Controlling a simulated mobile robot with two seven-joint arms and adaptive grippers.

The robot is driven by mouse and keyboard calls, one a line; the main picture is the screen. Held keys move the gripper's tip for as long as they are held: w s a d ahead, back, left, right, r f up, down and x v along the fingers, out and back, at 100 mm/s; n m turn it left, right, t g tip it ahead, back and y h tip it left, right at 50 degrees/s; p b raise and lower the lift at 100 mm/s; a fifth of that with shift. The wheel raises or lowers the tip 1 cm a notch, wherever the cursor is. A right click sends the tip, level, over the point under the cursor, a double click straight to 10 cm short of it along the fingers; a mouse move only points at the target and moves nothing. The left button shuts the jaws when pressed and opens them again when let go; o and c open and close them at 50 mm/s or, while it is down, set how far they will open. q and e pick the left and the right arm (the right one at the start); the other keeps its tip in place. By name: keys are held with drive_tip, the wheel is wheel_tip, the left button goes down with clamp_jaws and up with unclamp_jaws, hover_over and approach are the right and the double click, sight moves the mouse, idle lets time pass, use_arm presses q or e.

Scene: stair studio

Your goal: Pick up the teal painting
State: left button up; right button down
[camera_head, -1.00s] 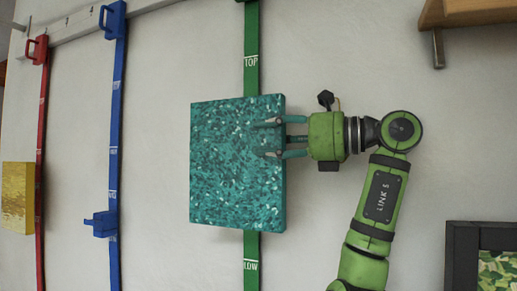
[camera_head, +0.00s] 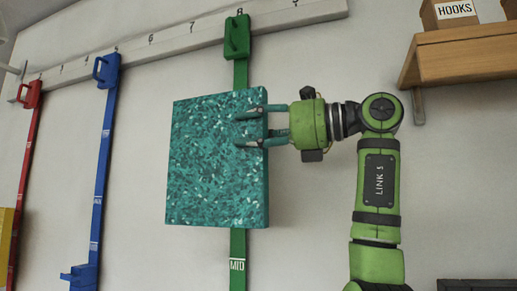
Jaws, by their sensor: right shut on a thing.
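The teal painting (camera_head: 212,165) is a square, speckled canvas in the middle of the head view. It is in front of the green hanging strip and hides part of it. My right gripper (camera_head: 250,129) is shut on the painting's right edge, with its fingertips over the upper right of the canvas. Whether the painting hangs on the strip or is clear of it cannot be told. My left gripper is not in view.
The green strip (camera_head: 238,265) hangs from a numbered white rail (camera_head: 180,42). Blue (camera_head: 102,150) and red (camera_head: 25,150) strips hang at left. A yellow panel (camera_head: 6,230) is at the left edge. A wooden shelf (camera_head: 455,58) with a HOOKS box (camera_head: 447,14) is at upper right.

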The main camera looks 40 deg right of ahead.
drive_tip(key=s+a+b, duration=0.2)
drive_tip(key=s+a, duration=0.1)
drive_tip(key=a, duration=0.4)
drive_tip(key=s+a+b, duration=0.2)
drive_tip(key=s+a, duration=0.2)
drive_tip(key=a, duration=0.4)
drive_tip(key=shift+s+b, duration=0.3)
